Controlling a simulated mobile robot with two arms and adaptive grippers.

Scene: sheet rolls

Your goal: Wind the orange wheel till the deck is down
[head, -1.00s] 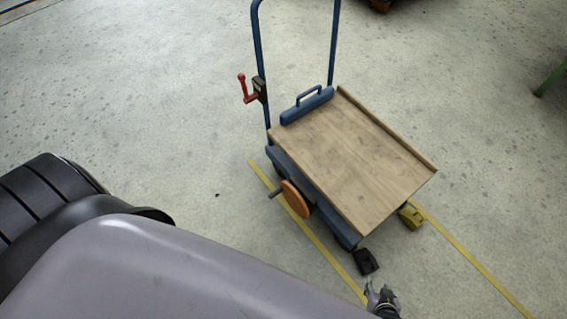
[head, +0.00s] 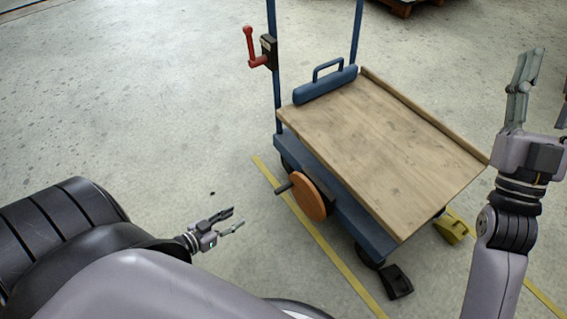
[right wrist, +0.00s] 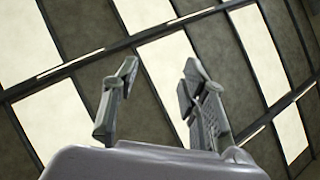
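The orange wheel (head: 311,198) is on the near left side of a blue cart, upright, with a dark crank knob (head: 284,187) sticking out to the left. My right gripper (head: 551,80) is raised at the right, beyond the deck's right edge. Its fingers point up. In the right wrist view my right gripper (right wrist: 158,95) is open and empty against the ceiling.
A red crank (head: 251,48) is on the cart's blue upright. A blue clamp bar (head: 325,84) lies at the deck's far end. A black wedge (head: 396,283) and a yellow wedge (head: 451,229) are on the floor by the wheels. The floor left of the cart is clear.

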